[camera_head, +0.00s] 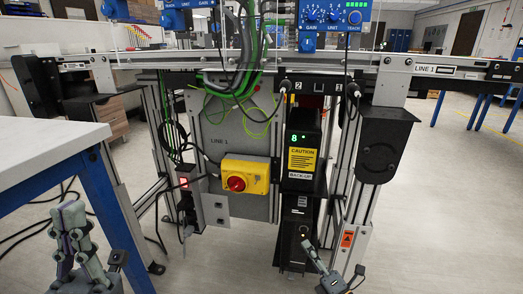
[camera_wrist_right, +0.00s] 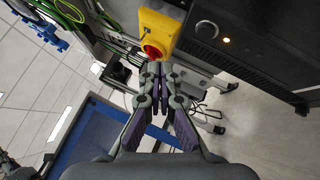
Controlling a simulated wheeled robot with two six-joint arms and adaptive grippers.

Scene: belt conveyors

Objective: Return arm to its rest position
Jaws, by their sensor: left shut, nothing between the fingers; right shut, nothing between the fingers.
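My left gripper (camera_head: 70,212) is at the lower left of the head view, beside the white table with blue legs, its fingers pointing up. It is shut and holds nothing. My right gripper (camera_head: 310,247) is at the bottom of the head view, right of centre, in front of the lower part of the conveyor frame. In the right wrist view my right gripper (camera_wrist_right: 153,72) has its grey and purple fingers together and empty. Its tips appear just below the red knob of the yellow switch box (camera_wrist_right: 160,30) in that picture; contact cannot be told.
The conveyor frame (camera_head: 230,57) spans the head view. Under it are the yellow switch box (camera_head: 245,176), a black back-up unit (camera_head: 302,160) and loose cables. The white table (camera_head: 40,150) stands at the left. Open floor (camera_head: 430,220) lies at the right.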

